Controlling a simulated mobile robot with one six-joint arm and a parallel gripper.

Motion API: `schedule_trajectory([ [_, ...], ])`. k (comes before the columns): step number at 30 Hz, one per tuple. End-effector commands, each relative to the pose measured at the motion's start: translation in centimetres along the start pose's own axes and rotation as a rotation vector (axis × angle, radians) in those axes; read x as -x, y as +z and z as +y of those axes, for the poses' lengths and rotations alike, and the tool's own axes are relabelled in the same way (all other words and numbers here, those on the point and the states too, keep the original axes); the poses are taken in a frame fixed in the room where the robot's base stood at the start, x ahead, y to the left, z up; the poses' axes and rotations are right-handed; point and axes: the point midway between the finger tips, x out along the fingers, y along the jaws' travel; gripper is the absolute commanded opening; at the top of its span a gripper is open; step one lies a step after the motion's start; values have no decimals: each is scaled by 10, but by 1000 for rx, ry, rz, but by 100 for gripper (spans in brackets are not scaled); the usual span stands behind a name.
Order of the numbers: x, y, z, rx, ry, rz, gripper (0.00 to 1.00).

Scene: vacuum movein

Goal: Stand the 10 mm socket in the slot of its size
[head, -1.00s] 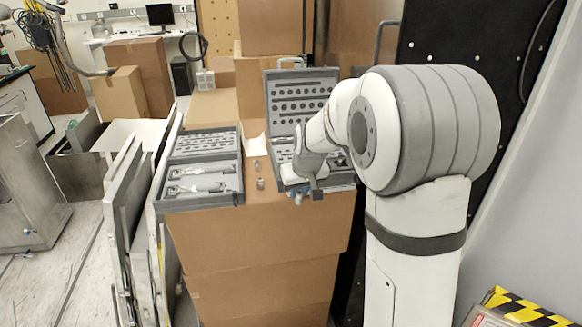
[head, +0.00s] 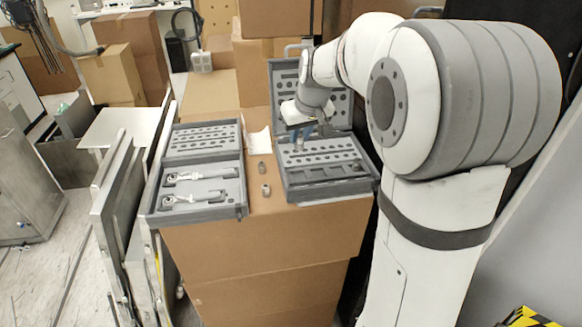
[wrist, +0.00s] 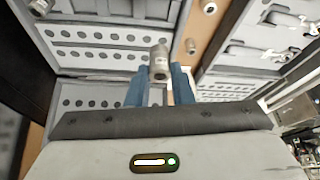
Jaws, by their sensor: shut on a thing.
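My gripper (head: 299,131) is shut on a small metal socket (wrist: 159,64), which stands out beyond the blue fingertips (wrist: 159,87) in the wrist view. No size mark on the socket is readable. In the head view the gripper is over the back left part of the right-hand open case (head: 331,187), near its hinge side. That case's tray has rows of round slots (head: 322,156), also in the wrist view (wrist: 92,37). Slot labels are too small to read. I cannot tell whether the socket touches the tray.
Two other sockets (head: 265,190) (head: 261,167) stand on the cardboard box (head: 262,245) between the cases. The left-hand open case (head: 205,212) holds ratchet-like tools (head: 195,197). The right-hand case's raised lid (head: 342,100) stands behind the gripper.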

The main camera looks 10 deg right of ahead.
Motion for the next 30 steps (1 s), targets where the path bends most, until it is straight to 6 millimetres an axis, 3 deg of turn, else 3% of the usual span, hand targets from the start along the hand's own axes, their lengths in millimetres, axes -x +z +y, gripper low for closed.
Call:
schedule_trajectory([
  [9, -47, 19, -5, 9, -5, -4, 0],
  [20, -87, 34, -9, 15, -8, -4, 0],
  [30, -93, 36, -9, 17, -6, 1, 0],
])
